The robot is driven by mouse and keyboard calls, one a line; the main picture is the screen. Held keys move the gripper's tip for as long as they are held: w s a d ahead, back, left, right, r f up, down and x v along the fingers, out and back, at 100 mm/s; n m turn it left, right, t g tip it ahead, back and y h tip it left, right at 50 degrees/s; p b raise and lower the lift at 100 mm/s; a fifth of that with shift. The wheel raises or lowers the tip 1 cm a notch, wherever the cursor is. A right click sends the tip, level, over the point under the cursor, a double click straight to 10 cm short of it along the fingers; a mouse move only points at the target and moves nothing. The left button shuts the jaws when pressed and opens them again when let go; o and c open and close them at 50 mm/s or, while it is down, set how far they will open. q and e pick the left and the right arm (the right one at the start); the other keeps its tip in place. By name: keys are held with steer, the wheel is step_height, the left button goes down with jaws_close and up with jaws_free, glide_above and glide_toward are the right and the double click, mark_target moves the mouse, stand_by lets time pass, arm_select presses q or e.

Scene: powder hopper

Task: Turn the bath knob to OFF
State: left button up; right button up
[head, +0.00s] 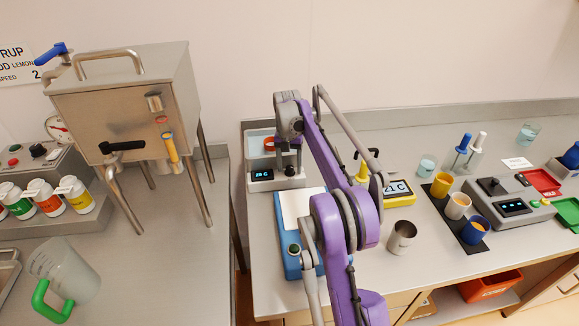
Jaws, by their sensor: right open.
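The bath (261,136) is a small grey unit with a water basin and a lit display on its front panel, standing at the back left of the right-hand counter. Its dark bath knob (290,170) is on the front panel, right of the display. My right gripper (289,148) points down just above the knob, with its dark fingers open. The fingers and wrist partly cover the knob's surroundings, so I cannot tell whether they touch it or which way it points. An orange-red ring-shaped item sits in the basin. My left gripper is out of view.
A blue device with a white top (293,208) stands in front of the bath, and a yellow thermometer unit (399,190) to its right. A metal cup (401,238) is near the arm. A steel hopper (125,100) stands left, across a gap between counters.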

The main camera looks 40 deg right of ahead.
jaws_close()
stand_by(0.3)
steer(key=shift+n, duration=0.4)
steer(key=shift+n+p, duration=0.3)
steer(key=shift+n, duration=0.7)
steer(key=n, duration=0.3)
steer(key=shift+n, duration=0.3)
steer(key=n+p, duration=0.1)
steer(key=n, duration=0.4)
steer(key=shift+n, duration=0.4)
steer(key=shift+t, duration=0.3)
